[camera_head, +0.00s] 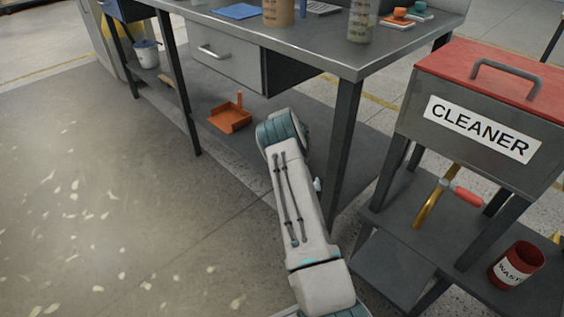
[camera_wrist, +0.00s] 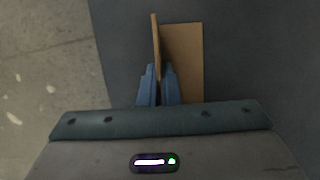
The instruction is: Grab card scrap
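The card scrap (camera_wrist: 185,60) is a brown piece in the wrist view. It has a flat panel to the right and a thin part standing edge-on at its left. My gripper (camera_wrist: 159,72) has its blue fingers close together, one on each side of the thin upright part, with the card between them. The flat panel lies beyond and right of the fingers. In the head view my arm reaches down beside the workbench's lower shelf, and the gripper and the card are hidden behind the arm.
An orange dustpan (camera_head: 230,117) lies on the lower shelf. The workbench (camera_head: 340,60) has a leg right of my arm. A grey cabinet marked CLEANER (camera_head: 480,128) and a red WASTE bin (camera_head: 516,265) stand at the right. The floor at left is open, with pale flecks.

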